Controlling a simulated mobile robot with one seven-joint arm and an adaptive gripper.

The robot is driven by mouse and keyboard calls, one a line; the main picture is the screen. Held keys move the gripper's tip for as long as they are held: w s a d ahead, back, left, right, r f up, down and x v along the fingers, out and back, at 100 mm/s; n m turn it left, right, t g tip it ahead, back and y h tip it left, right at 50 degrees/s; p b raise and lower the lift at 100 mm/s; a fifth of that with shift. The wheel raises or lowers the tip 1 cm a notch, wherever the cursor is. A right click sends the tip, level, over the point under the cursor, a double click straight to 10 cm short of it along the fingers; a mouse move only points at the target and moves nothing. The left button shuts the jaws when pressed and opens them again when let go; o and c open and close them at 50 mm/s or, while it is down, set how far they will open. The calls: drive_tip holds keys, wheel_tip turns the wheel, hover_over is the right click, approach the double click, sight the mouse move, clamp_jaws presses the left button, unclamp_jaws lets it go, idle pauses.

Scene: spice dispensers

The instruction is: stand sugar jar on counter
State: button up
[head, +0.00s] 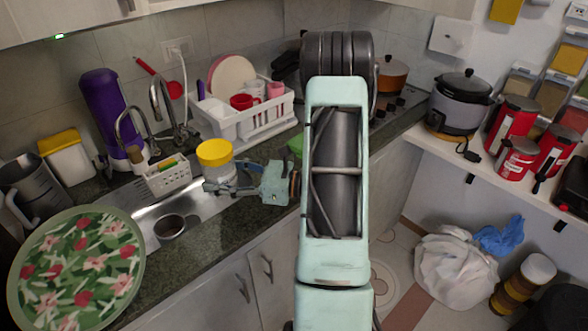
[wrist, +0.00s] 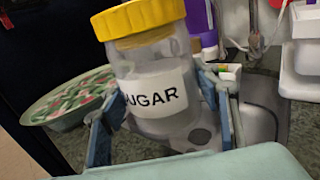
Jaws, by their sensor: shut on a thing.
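The sugar jar (head: 215,158) is a clear jar with a yellow lid and white contents. In the wrist view the jar (wrist: 160,95) bears a white label reading "SUGAR" and looks slightly tilted in the picture. My gripper (head: 222,186) is shut on the jar, with one finger on each side of its lower body. In the head view the jar appears over the sink area. The dark speckled counter (head: 225,218) runs along the sink's front edge. I cannot tell whether the jar's base touches anything.
A floral tray (head: 78,262) covers the counter at left. The metal sink (head: 150,222), faucet (head: 160,100) and white sponge basket (head: 168,178) are close by. A white dish rack (head: 240,112) stands behind. Red canisters (head: 512,125) stand on the right shelf.

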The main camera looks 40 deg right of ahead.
drive_tip(key=s+d+r+m+t+h+b, duration=0.2)
drive_tip(key=s+d+m+h+b, duration=0.15)
drive_tip(key=d+b, duration=0.35)
drive_tip(key=s+d+r+m+t+h+b, duration=0.1)
drive_tip(key=s+d+r+m+h+b, duration=0.1)
drive_tip(key=s+d+h+b, duration=0.5)
drive_tip(key=s+d+r+m+t+h+b, duration=0.1)
drive_tip(key=d+r+m+t+h+b, duration=0.3)
drive_tip(key=d, duration=0.6)
drive_tip(key=w+f+b, duration=0.1)
drive_tip(key=w+f, duration=0.2)
drive_tip(key=w, duration=0.1)
drive_tip(key=w+a+f+g+y+b, duration=0.1)
drive_tip(key=w+f+b, duration=0.1)
drive_tip(key=w+f, duration=0.2)
drive_tip(key=w+f+n+g+y+b, duration=0.1)
drive_tip(key=w+f, duration=0.3)
drive_tip(key=shift+w+a+f+y+b, duration=0.15)
drive_tip(key=shift+w+a+y+b, duration=0.15)
drive_tip(key=shift+a+b, duration=0.1)
drive_tip(key=shift+w+f, duration=0.15)
drive_tip(key=shift+f, duration=0.1)
drive_tip(key=f, duration=0.1)
drive_tip(key=f+b, duration=0.1)
drive_tip(key=f, duration=0.1)
drive_tip(key=shift+w+f, duration=0.25)
